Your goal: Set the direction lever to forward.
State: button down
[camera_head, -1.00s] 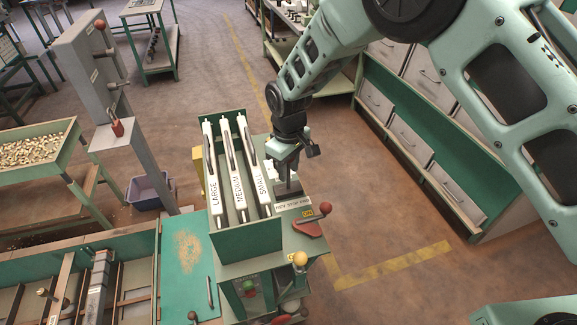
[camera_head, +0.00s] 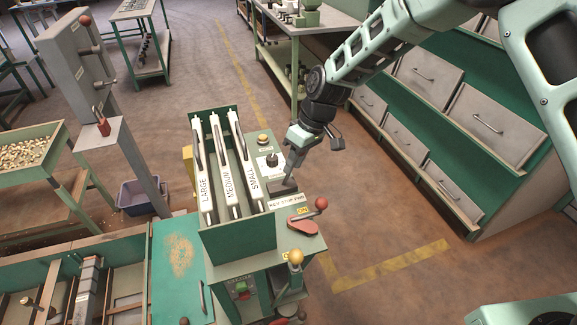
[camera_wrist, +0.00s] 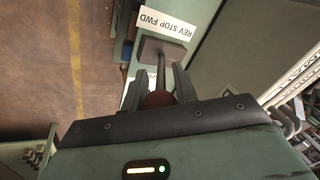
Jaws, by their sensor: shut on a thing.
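The direction lever has a dark base block (camera_head: 283,188) on top of the green machine, behind the label "REV STOP FWD" (camera_head: 287,201). In the head view my gripper (camera_head: 291,172) is above this block and leans to the right, toward the FWD end. In the wrist view the block (camera_wrist: 162,50) and the label (camera_wrist: 167,21) lie ahead of the fingers. A reddish-brown knob (camera_wrist: 160,99) sits between the fingers (camera_wrist: 157,92), which are shut on it. The gripper body hides part of the knob and shaft, so the lever's exact position is hard to tell.
Three hopper chutes marked LARGE, MEDIUM and SMALL (camera_head: 253,170) stand left of the lever. A black dial (camera_head: 272,160) lies behind. Open floor lies to the right.

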jog(key=shift+w+d+f+b, duration=0.2)
jog(key=shift+d+f+b, duration=0.25)
jog(key=shift+d, duration=0.3)
jog(key=c, duration=1.1)
grip_release()
jog(key=shift+c, duration=0.2)
jog(key=b+v, duration=0.2)
jog(key=v, duration=1.5)
jog(key=shift+r, duration=0.25)
jog(key=shift+d, duration=0.1)
